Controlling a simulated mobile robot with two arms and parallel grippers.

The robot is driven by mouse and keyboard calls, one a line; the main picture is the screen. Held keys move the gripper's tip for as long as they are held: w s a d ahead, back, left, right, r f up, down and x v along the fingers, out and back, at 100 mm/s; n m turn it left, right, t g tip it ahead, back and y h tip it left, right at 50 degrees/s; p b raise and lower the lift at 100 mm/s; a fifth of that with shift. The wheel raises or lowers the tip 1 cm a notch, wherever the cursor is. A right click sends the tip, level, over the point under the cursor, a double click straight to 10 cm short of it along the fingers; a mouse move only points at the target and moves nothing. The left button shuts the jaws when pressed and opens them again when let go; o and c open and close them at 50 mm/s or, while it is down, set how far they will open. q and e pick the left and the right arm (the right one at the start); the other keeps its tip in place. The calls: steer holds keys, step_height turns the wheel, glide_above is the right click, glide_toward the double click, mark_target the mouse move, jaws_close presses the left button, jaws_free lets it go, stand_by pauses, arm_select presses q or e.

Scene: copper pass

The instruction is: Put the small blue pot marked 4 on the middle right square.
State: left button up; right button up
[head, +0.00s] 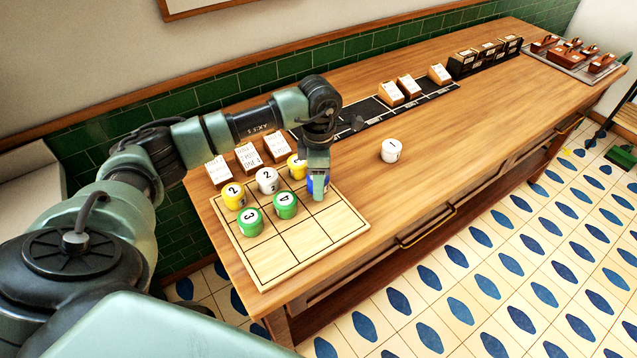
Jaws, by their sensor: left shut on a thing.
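My left gripper (317,172) is shut on a small blue pot (311,184) at the right end of the middle row of the wooden grid board (301,242). The gripper covers most of this pot, so its number is hidden, and I cannot tell whether it touches the board. Left of it in the middle row stand a green pot marked 4 (285,205) and a green pot marked 3 (250,222). My right gripper is not in view.
The back row holds a yellow pot marked 2 (234,196), a white pot (267,181) and another yellow pot (296,167). The front row is empty. A white pot marked 1 (394,151) stands on the counter (440,150). Card holders (247,157) line the board's back.

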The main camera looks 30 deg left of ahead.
arm_select(q)
steer(key=shift+f, duration=1.05)
steer(key=shift+f, duration=0.1)
steer(key=o, duration=1.5)
